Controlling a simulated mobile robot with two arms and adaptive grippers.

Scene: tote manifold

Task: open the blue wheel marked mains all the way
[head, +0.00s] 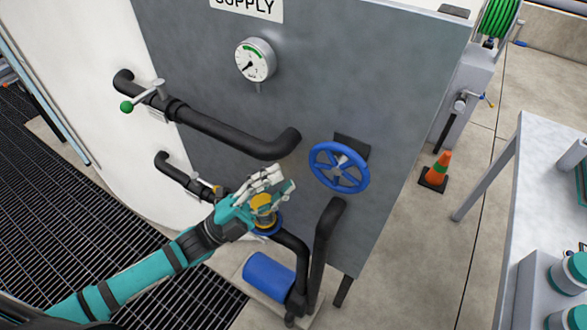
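The blue wheel (339,166) is a spoked handwheel on the front of the grey panel (330,80), right of the middle of the head view. A dark plate shows behind its upper edge; I can read no marking on it. My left gripper (280,183) is left of the wheel and a little lower in the picture, with a visible gap to the rim. Its fingers look empty, but their spacing is hard to judge from this angle. My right gripper is not in view.
Black pipes (235,137) run along the panel, one with a green-knobbed lever (127,106). A gauge (255,60) is above. A blue motor (268,277) sits below my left gripper. An orange cone (437,168) and a grey table (543,150) stand to the right, with open floor between.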

